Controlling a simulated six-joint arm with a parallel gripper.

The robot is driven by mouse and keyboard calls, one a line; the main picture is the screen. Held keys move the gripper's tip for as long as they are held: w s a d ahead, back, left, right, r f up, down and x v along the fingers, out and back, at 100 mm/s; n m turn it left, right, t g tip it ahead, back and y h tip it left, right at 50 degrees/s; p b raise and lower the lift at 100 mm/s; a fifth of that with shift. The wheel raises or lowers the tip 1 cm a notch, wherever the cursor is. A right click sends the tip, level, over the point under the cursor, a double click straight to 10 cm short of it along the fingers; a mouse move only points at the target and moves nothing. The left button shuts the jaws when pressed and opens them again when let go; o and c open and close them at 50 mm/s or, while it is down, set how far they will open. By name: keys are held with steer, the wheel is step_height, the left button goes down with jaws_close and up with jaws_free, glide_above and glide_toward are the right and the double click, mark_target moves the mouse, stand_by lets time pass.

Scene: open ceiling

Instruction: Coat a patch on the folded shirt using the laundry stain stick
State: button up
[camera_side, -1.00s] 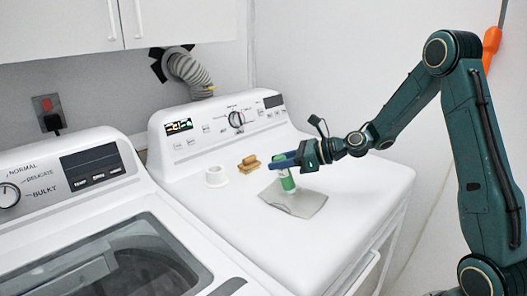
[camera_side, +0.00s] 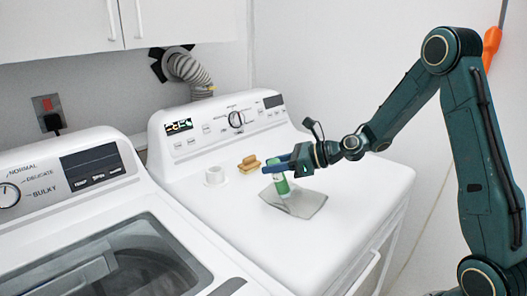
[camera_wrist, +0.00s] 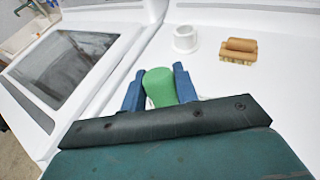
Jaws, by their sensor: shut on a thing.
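My gripper (camera_side: 277,167) is shut on the laundry stain stick (camera_side: 281,186), a green and white tube held roughly upright with a slight tilt. In the wrist view the stick's green end (camera_wrist: 160,87) sits between the blue fingers of my gripper (camera_wrist: 160,90). The folded shirt (camera_side: 305,203) is a flat grey cloth on top of the right-hand white machine. The stick's lower end is over the shirt's left part and looks to be at or close to the cloth. I cannot tell if it touches. The wrist view does not show the shirt.
A white ring-shaped holder (camera_side: 215,175) and a wooden brush (camera_side: 249,164) stand behind the shirt, left of it. The control panel (camera_side: 225,122) rises at the back. A washer with a glass lid (camera_side: 120,265) is at left. The machine top right of the shirt is clear.

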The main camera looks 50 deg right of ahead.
steer(key=shift+w+d, duration=0.15)
steer(key=shift+d, duration=1.35)
steer(key=shift+d, duration=0.1)
steer(key=shift+w+d, duration=0.1)
steer(key=shift+d, duration=1.45)
steer(key=shift+f, duration=0.1)
step_height(320, 180, up, 6)
steer(key=shift+r, duration=1.6)
steer(key=shift+f, duration=0.1)
